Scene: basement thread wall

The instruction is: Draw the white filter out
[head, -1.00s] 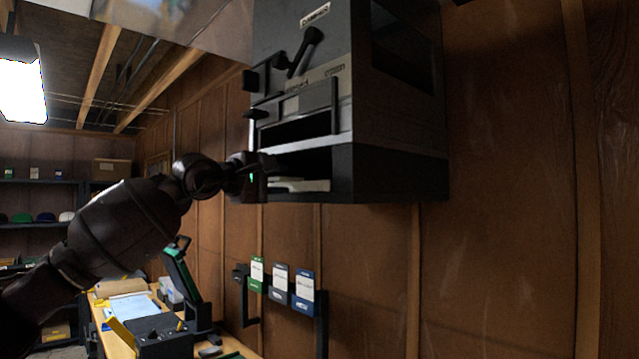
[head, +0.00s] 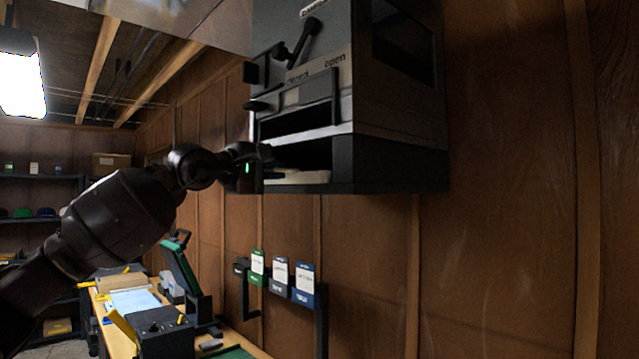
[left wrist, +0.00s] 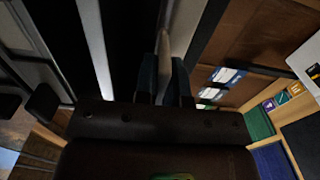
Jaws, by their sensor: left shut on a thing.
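The white filter (head: 298,177) lies flat in the dark lower slot of the grey wall unit (head: 400,160). Its pale front part shows in the head view; the rest is hidden inside the slot. My left gripper (head: 264,166) is at the left front of this slot, at the filter's near end. In the left wrist view the fingers (left wrist: 164,82) are closed on a thin pale edge of the filter (left wrist: 166,45). My right gripper is in neither view.
A lever (head: 303,42) and a dark handle (head: 318,98) stick out of the unit's front above the slot. Below, several labelled cards (head: 280,275) hang on the wooden wall. A workbench (head: 118,335) with equipment stands at lower left.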

